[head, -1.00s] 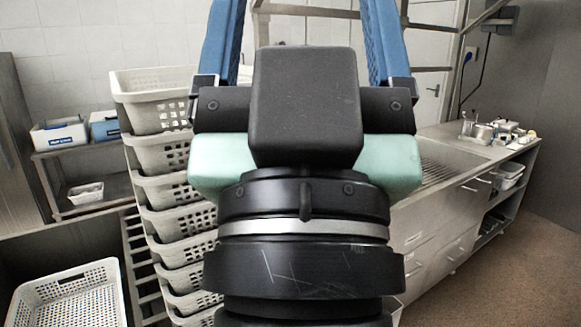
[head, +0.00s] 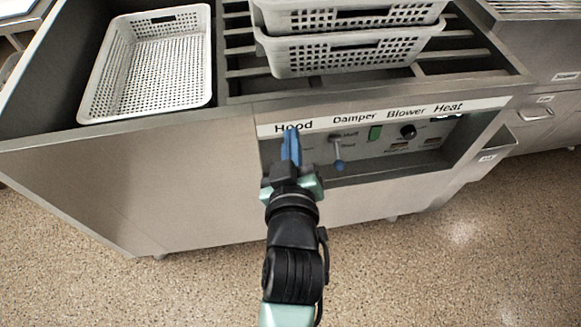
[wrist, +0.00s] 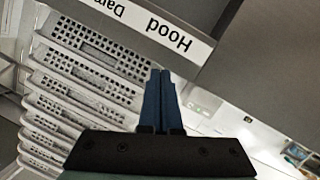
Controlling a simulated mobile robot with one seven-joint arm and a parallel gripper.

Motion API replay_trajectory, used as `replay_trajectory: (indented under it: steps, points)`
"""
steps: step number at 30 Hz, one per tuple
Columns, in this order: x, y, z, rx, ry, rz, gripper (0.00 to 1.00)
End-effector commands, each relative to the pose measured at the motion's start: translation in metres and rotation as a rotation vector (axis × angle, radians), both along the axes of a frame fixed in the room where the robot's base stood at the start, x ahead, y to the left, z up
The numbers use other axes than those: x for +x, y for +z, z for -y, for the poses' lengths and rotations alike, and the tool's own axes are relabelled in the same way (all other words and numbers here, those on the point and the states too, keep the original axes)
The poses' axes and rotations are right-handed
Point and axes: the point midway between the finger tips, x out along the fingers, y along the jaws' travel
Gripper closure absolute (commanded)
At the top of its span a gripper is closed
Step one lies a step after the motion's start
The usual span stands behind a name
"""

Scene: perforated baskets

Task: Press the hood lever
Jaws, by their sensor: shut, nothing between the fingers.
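The control panel (head: 375,150) is recessed in the front of the metal unit, under a strip labelled Hood, Damper, Blower and Heat. My gripper (head: 291,137) is in front of the panel's left end, just under the Hood label (head: 294,127). Its blue fingers are together and empty. I cannot make out the hood lever; my gripper and arm cover that spot. In the wrist view the shut fingers (wrist: 160,82) point toward the edge below the upside-down Hood label (wrist: 168,36). I cannot tell whether they touch anything.
Right of my gripper, the panel has a damper lever (head: 338,152), a green switch (head: 375,133) and a black knob (head: 408,131). A white perforated basket (head: 90,95) sits in the top left bay. Stacked baskets (head: 345,57) stand on the slatted top. Floor in front is clear.

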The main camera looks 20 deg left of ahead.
Motion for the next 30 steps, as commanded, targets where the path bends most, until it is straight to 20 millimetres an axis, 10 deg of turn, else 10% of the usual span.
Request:
replay_trajectory:
  steps: [3, 7, 22, 30]
  points:
    - [-0.019, -0.063, -0.005, -0.056, 0.042, -0.065, 1.0]
    - [-0.03, -0.09, -0.006, -0.089, 0.067, -0.097, 1.0]
    - [-0.03, -0.096, -0.008, -0.097, 0.073, -0.105, 1.0]
    - [0.002, -0.11, -0.025, -0.096, 0.073, -0.103, 1.0]
